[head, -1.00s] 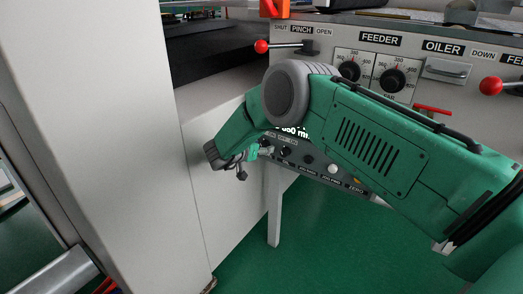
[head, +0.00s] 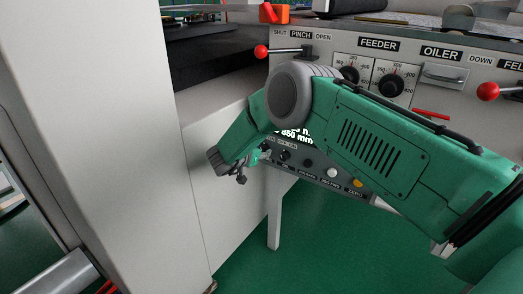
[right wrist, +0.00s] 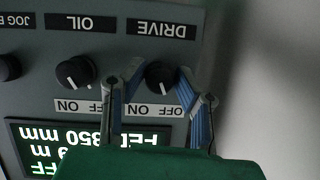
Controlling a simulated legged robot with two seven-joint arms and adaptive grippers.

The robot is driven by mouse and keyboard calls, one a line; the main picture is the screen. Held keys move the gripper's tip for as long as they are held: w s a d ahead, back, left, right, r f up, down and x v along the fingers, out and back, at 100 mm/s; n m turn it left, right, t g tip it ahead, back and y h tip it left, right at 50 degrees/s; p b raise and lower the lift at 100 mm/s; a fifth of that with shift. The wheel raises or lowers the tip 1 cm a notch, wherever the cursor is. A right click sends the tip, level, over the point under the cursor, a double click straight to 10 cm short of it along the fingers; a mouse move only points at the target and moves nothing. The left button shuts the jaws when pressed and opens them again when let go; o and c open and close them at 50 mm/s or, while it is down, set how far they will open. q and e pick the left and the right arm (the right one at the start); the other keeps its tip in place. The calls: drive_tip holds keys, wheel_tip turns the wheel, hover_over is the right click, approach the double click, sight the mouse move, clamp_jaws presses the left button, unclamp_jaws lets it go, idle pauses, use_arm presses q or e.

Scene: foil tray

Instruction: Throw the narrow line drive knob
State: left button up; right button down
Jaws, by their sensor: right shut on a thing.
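In the right wrist view, which shows the panel upside down, the dark round drive knob (right wrist: 160,74) sits between the "DRIVE" label and an OFF/ON label. The two fingers of my right gripper (right wrist: 161,84) stand on either side of it and are shut on it. In the head view my right gripper (head: 246,167) is at the left end of the low dark control panel (head: 312,172), where my wrist and fingers hide the knob. My left gripper is not in view.
The oil knob (right wrist: 74,73) is close beside the drive knob, with a lit display (right wrist: 62,145) below it in the wrist view. A red-balled pinch lever (head: 262,51) and feeder dials (head: 390,84) are above. A pale machine wall (head: 105,140) stands left.

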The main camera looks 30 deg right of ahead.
drive_tip(key=m+t+p, duration=0.1)
drive_tip(key=m+t, duration=0.2)
drive_tip(key=m, duration=0.2)
drive_tip(key=shift+f+t+y, duration=0.1)
drive_tip(key=shift+t+y, duration=0.2)
drive_tip(key=shift+y, duration=0.1)
drive_tip(key=shift+s+m+t, duration=0.1)
drive_tip(key=shift+m+t, duration=0.5)
drive_tip(key=shift+m, duration=0.6)
drive_tip(key=c, duration=1.3)
unclamp_jaws()
drive_tip(key=shift+o, duration=0.2)
